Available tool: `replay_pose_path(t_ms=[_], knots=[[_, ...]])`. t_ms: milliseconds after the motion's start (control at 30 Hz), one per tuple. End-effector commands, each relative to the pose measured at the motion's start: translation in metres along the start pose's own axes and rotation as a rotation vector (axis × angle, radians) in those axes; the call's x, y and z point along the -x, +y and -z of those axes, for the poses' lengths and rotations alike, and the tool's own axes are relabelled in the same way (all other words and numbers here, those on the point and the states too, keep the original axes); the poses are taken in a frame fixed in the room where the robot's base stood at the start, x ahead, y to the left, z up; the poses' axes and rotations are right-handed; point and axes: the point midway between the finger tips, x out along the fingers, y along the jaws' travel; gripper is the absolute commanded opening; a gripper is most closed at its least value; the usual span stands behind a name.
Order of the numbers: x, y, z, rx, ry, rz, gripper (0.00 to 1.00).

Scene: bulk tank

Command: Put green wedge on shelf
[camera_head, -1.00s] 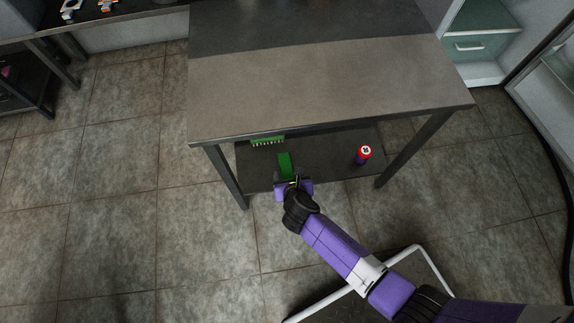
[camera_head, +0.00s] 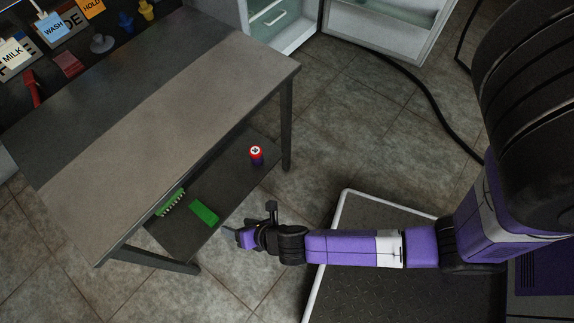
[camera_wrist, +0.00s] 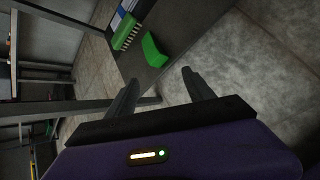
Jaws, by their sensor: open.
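The green wedge (camera_head: 203,212) lies on the dark lower shelf (camera_head: 241,163) of the table, near the shelf's open edge. It also shows in the wrist view (camera_wrist: 153,50), ahead of my fingers and apart from them. My gripper (camera_head: 252,226) is just outside the shelf edge, to the right of the wedge in the head view. In the wrist view its two fingers (camera_wrist: 160,92) are spread, with nothing between them.
A green brush (camera_head: 170,201) lies beside the wedge on the shelf, and a red and blue can (camera_head: 256,155) stands farther along. The tabletop (camera_head: 165,120) overhangs the shelf, with table legs (camera_head: 287,125) at the corners. Bare shelf lies between wedge and can.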

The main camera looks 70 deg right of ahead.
Motion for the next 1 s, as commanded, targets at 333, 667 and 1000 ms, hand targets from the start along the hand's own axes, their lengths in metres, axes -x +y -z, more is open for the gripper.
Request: replay_pose_path(t_ms=[333,667,1000], knots=[[0.173,-0.006,-0.024,-1.135,0.106,-0.231,0.61],[0.321,0.04,-0.096,-2.041,0.278,-0.459,0.61],[0.354,0.055,-0.119,-2.256,0.347,-0.526,0.61]])
